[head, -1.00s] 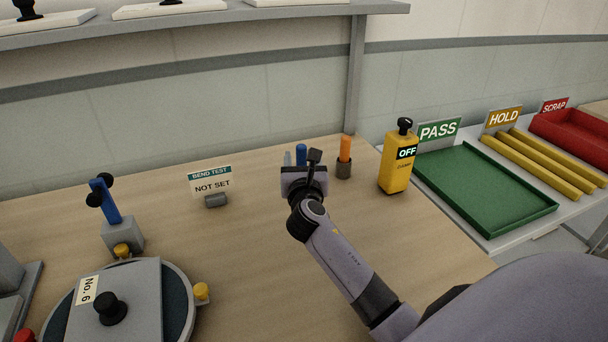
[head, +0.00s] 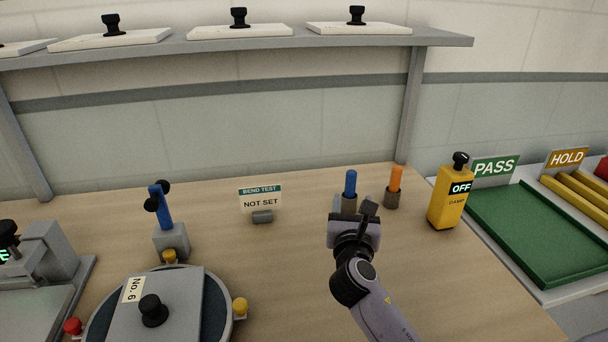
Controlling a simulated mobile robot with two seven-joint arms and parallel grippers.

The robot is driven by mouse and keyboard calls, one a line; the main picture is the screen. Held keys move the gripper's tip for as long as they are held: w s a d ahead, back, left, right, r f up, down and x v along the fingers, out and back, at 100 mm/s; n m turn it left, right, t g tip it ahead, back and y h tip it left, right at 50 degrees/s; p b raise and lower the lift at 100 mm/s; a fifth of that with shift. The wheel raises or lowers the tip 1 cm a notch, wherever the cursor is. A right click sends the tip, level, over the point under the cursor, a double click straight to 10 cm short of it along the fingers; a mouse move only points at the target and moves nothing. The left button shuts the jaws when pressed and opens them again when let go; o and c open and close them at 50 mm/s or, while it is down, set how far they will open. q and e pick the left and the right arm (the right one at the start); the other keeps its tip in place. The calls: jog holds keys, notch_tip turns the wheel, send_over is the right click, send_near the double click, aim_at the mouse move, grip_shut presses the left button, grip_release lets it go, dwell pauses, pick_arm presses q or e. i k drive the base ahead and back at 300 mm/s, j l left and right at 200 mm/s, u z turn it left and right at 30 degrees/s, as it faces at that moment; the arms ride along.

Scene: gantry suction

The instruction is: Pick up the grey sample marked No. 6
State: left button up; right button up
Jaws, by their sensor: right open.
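The grey sample marked No. 6 (head: 185,292) is a flat square plate with a black knob (head: 153,310) on top. It lies on a round dark turntable-like fixture (head: 215,318) with a light rim, at the lower left in the head view. The plate's lower edge is cut off by the picture. My right gripper (head: 358,215) is open and empty above the wooden table, well to the right of the sample and in front of the blue marker-like stick. Its fingers are partly hidden by its own body. My left gripper is out of view.
A "BEND TEST NOT SET" sign (head: 261,199), an orange stick (head: 395,180) and a yellow damp meter (head: 449,197) stand farther back. A green PASS tray (head: 548,270) is at right.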

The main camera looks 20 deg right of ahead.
aim_at(163, 306)
jog(key=k+j, duration=1.2)
jog(key=k, duration=0.1)
